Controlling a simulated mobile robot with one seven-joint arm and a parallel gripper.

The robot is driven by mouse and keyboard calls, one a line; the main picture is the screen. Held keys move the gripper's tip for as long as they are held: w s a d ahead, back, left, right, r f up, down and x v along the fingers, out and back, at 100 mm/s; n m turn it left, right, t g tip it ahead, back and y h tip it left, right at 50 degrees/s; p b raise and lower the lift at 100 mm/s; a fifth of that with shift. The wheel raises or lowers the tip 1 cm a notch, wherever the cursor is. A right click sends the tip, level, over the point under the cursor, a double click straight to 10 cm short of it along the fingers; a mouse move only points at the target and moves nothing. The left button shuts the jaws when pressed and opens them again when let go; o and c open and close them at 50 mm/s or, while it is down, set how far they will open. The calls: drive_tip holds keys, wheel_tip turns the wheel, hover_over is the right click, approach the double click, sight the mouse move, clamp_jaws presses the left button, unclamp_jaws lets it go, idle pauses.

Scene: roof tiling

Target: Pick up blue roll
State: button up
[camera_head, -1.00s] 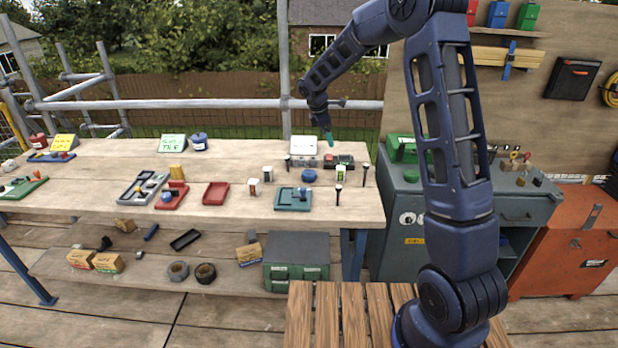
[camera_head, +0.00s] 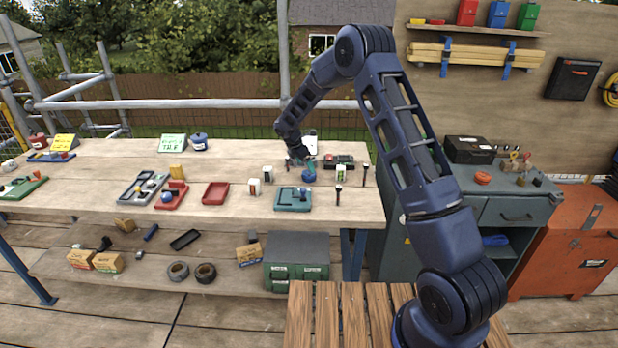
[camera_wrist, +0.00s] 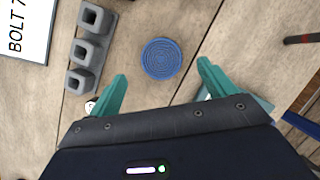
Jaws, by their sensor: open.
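The blue roll (camera_wrist: 161,58) is a round, ringed blue disc on the wooden bench top. In the wrist view it lies just beyond and between my two teal fingers. My gripper (camera_wrist: 160,82) is open and empty, with the fingers spread wider than the roll. In the head view the blue roll (camera_head: 308,178) shows just below my gripper (camera_head: 306,166), near the right end of the bench. I cannot tell the exact height of the fingers above it.
A grey block with square sockets (camera_wrist: 87,48) stands left of the roll, beside a white card marked BOLT (camera_wrist: 22,28). A dark rod (camera_wrist: 302,39) lies at upper right. A teal tray (camera_head: 292,199) sits in front of the roll. A red tray (camera_head: 215,193) stands farther left.

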sight(309, 172)
drive_tip(key=shift+x, duration=3.3)
drive_tip(key=shift+s, duration=0.1)
drive_tip(key=c, duration=1.1)
drive_tip(key=shift+r, duration=0.1)
